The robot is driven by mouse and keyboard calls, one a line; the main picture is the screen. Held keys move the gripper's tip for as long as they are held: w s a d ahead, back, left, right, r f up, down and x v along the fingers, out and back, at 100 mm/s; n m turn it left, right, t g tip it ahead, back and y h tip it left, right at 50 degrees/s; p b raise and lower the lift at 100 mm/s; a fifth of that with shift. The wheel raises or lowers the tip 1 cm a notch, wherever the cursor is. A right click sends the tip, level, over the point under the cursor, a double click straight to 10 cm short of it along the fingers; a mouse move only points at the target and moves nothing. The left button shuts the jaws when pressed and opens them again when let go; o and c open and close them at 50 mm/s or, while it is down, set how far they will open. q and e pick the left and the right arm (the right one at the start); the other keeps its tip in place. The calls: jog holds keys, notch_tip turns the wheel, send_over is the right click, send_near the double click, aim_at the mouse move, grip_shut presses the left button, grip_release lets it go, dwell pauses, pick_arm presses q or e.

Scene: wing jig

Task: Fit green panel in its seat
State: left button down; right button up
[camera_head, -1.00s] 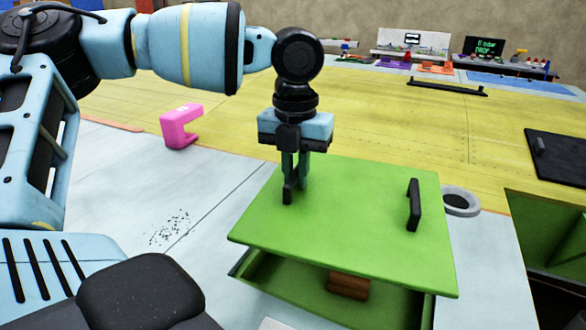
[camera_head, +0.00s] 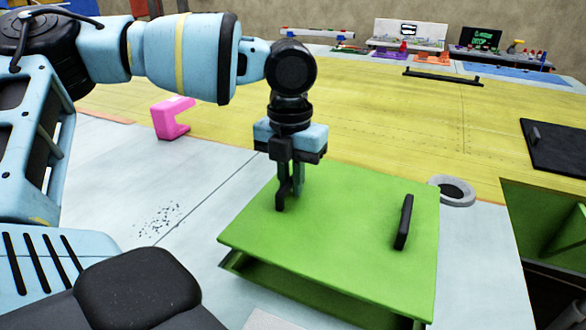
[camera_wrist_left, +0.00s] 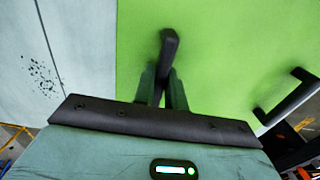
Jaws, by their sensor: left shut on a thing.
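The green panel (camera_head: 335,235) is a flat plate with two black handles. My left gripper (camera_head: 284,198) is shut on its left handle (camera_wrist_left: 168,45), and the free right handle (camera_head: 403,222) stands upright on the panel. The panel is over a green-walled recess (camera_head: 300,295) in the pale blue wing surface. A gap shows between the panel's front edge and the recess. Whether the panel's back edge touches the surface is hidden. In the left wrist view the panel (camera_wrist_left: 230,60) fills the right part. My right gripper is not in view.
A grey ring (camera_head: 452,191) lies just right of the panel. An open green-lined bay (camera_head: 545,225) and a black panel (camera_head: 562,150) are at the right. A pink bracket (camera_head: 171,118) stands at the back left. Yellow surface lies behind.

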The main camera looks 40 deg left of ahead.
aim_at(291, 194)
pick_arm(q)
jog(key=shift+f+b, duration=0.35)
jog(key=shift+f, duration=1.2)
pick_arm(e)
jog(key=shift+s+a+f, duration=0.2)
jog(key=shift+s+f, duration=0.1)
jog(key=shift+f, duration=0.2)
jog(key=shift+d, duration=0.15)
pick_arm(q)
jog(key=shift+f, duration=0.25)
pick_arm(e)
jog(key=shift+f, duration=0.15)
